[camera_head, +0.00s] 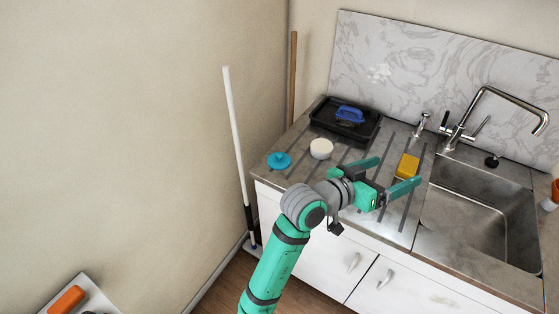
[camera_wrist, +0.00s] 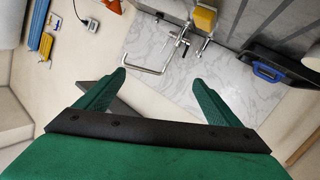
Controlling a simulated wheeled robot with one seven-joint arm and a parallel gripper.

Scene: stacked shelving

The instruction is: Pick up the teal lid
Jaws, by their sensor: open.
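The teal lid (camera_head: 279,160) lies flat on the left end of the metal countertop in the head view, with a small knob on top. My gripper (camera_head: 391,176) is above the counter to the right of the lid, apart from it, near the yellow sponge. Its two green fingers are spread wide with nothing between them. In the wrist view the open gripper (camera_wrist: 158,85) faces the marble backsplash and faucet. The lid does not show in the wrist view.
A round white object (camera_head: 321,148) sits right of the lid. A black tray (camera_head: 328,128) holding a blue-handled brush (camera_head: 349,114) stands behind. A yellow sponge (camera_head: 407,166) lies near the sink (camera_head: 469,217). A white pole (camera_head: 238,150) leans left of the counter. The faucet (camera_head: 495,96) rises behind the sink.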

